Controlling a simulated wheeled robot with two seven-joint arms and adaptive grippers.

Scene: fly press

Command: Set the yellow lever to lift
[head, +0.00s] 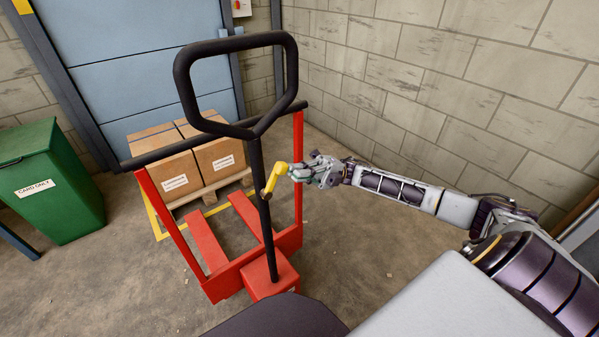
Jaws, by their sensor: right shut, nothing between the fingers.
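The yellow lever (275,180) is a short bent piece on the black handle shaft (257,160) of a red pallet truck (233,268). It slants up and to the right from its pivot on the shaft. My right gripper (293,172) comes in from the right with its fingertips at the lever's upper right end. It is shut with nothing held between the fingers. I cannot tell whether it touches the lever. The dark loop handle (290,70) stands above. My left gripper is not in view.
Cartons (217,156) sit on a wooden pallet (205,190) behind the truck, inside a yellow floor outline. A green bin (55,195) stands at the left. A block wall (430,80) runs behind my right arm. The floor right of the truck is clear.

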